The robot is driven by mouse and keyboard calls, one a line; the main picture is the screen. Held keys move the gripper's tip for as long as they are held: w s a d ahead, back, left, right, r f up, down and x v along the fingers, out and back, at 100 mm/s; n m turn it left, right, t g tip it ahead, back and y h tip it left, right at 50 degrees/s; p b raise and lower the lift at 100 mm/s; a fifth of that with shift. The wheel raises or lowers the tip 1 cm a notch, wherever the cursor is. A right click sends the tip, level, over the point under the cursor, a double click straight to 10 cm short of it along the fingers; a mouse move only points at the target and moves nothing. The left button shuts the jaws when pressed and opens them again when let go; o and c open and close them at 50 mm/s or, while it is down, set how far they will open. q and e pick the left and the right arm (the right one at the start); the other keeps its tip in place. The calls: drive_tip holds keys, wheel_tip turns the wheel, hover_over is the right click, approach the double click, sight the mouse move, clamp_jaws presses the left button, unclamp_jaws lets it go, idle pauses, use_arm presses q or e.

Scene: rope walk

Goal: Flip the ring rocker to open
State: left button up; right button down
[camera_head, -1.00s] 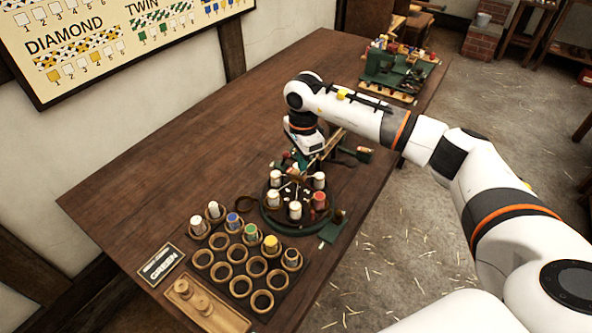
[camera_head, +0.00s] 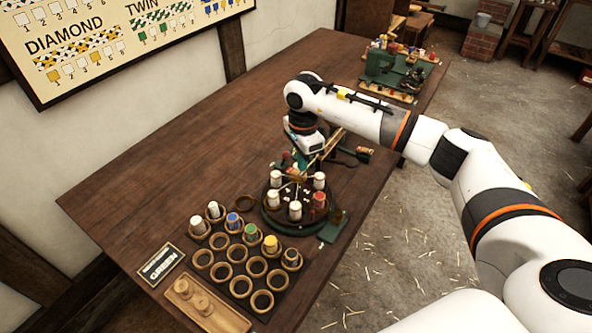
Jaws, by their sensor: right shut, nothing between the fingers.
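A round dark braiding stand (camera_head: 268,222) with a green rim sits on the table, carrying several white bobbins and a red one (camera_head: 319,201). A small green plate with a dark part on it (camera_head: 332,230) is at its near right side. A small green block with red (camera_head: 364,154) is behind it to the right. I cannot tell for certain which of these is the ring rocker. My right gripper (camera_head: 301,160) points down over the back of the stand. Its fingers are shut and small in view, partly hidden by the wrist; contact cannot be told. My left gripper is not in view.
A rack of round cups (camera_head: 229,269) holds several coloured spools in front. A small sign (camera_head: 161,263) and a wooden tray (camera_head: 205,305) lie beside it. Another green machine (camera_head: 385,69) stands at the table's far end. The table's left half is clear.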

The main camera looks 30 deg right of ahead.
sight(303, 174)
drive_tip(key=shift+f+b, duration=0.95)
drive_tip(key=shift+f, duration=0.2)
drive_tip(key=shift+s, duration=0.1)
drive_tip(key=shift+w+r+p, duration=0.2)
drive_tip(key=shift+r+p, duration=0.35)
drive_tip(key=shift+r, duration=0.25)
wheel_tip(303, 174, up, 6)
drive_tip(key=p, duration=0.3)
drive_tip(key=shift+r, duration=0.2)
drive_tip(key=shift+s, duration=0.1)
